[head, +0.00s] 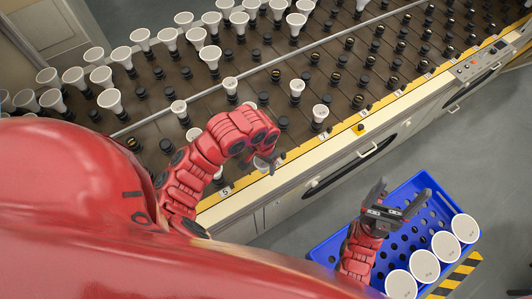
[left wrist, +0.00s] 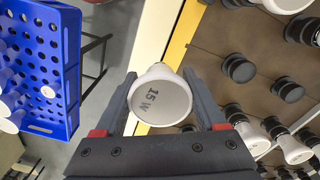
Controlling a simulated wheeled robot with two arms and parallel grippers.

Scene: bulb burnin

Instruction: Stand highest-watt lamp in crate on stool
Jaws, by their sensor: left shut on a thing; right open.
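A white lamp (left wrist: 160,98) marked 15 W on its face is between the fingers of my left gripper (left wrist: 160,110), which is shut on it. In the head view my left gripper (head: 268,160) is over the front edge of the rack, and the lamp is mostly hidden there. The blue crate (head: 432,188) is at the lower right, with several white lamps (head: 445,245) in a row along its right side. It also shows in the left wrist view (left wrist: 60,60). My right gripper (head: 400,200) is open and empty above the crate.
A long rack (head: 215,105) of dark sockets fills the back, with many white lamps at its left and a few near its front. A yellow numbered strip (head: 360,128) runs along its front edge. Grey floor (head: 330,215) is clear between rack and crate.

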